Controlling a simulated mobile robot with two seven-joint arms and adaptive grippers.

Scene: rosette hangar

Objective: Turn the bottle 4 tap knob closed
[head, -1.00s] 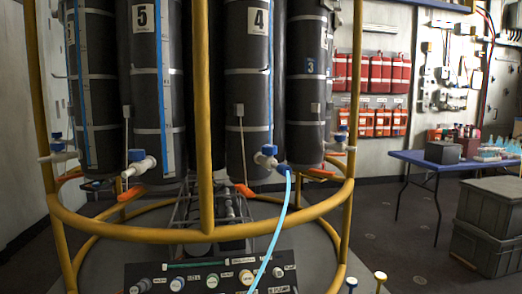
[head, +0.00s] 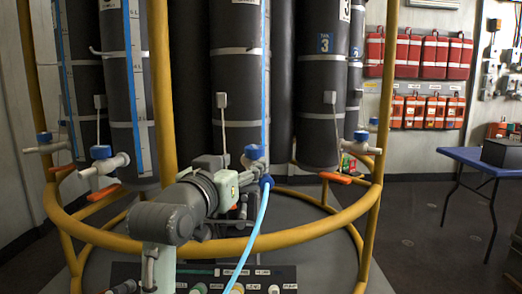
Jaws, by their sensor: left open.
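Bottle 4 (head: 237,75) is the dark grey cylinder in the middle of the head view; its number label is out of the frame now. Its tap has a blue knob (head: 254,152) on a white body. A light blue hose (head: 258,222) hangs from the blue fitting (head: 266,182) by the tap. My left gripper (head: 246,180) is open, reaching in from the lower left just below and left of the knob. Its fingers are small and partly hidden by the wrist, so I cannot tell whether they touch the tap. My right gripper is not in view.
A yellow tubular frame (head: 330,222) rings the bottles, with an upright post (head: 160,90) left of bottle 4. Neighbouring taps with blue knobs stand at left (head: 100,152) and right (head: 361,136). A control panel (head: 285,272) lies below. A blue table (head: 470,157) stands at right.

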